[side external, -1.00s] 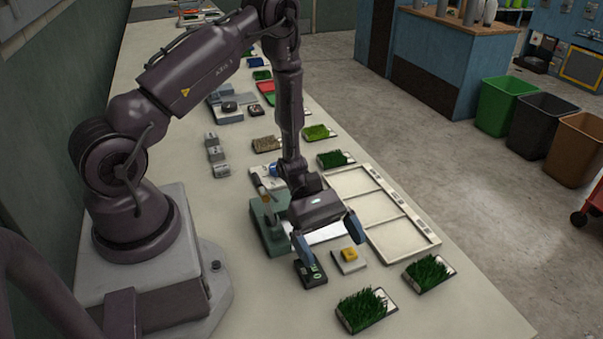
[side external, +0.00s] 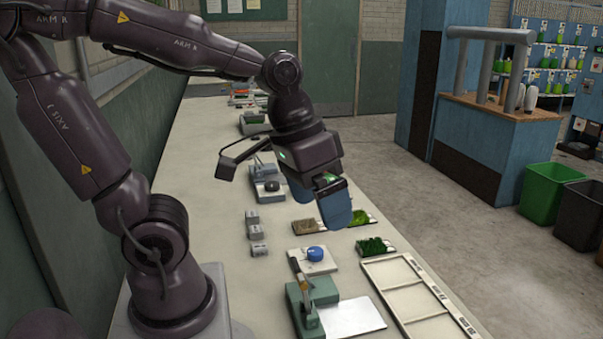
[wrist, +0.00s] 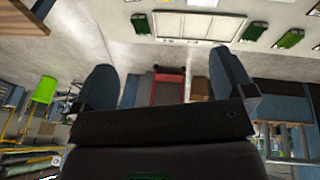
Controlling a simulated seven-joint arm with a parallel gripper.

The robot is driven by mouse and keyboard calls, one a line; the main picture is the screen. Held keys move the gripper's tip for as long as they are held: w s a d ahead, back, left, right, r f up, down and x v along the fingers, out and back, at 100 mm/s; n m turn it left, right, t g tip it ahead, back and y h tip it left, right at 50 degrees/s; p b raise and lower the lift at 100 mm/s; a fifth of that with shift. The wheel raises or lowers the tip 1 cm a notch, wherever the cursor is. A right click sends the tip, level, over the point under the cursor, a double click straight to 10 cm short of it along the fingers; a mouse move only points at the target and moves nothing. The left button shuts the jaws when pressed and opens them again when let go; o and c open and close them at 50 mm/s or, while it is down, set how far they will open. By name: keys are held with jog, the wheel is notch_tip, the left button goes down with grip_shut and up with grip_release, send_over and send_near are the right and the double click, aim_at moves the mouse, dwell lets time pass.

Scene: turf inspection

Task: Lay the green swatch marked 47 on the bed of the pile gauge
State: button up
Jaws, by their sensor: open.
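My gripper (side external: 318,198) is raised above the bench, with its blue fingers spread and nothing visible between them. The wrist view shows the same open fingers (wrist: 165,82) with floor beyond. The pile gauge appears to be the teal stand (side external: 318,297) with a flat white bed (side external: 352,318); the visible part of the bed is bare. My gripper is above and beyond it. Green swatches also show at the top of the wrist view (wrist: 140,23) (wrist: 290,39). No number is readable, so I cannot tell which is 47.
The pale divided frame (side external: 415,300) lies right of the gauge. A white plate with a blue knob (side external: 316,253) stands just behind it. Tan (side external: 308,227) and bright green (side external: 362,217) swatches lie farther back. Small grey blocks (side external: 256,234) stand left; bare bench lies between.

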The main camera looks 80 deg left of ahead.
jog(key=r+t, duration=0.1)
jog(key=s+a+r+m+y, duration=0.1)
jog(key=s+r+t, duration=0.1)
jog(key=shift+a+r+m+t+y, duration=0.1)
jog(key=shift+a+m+t+y, duration=0.15)
jog(key=shift+m+t+y, duration=0.05)
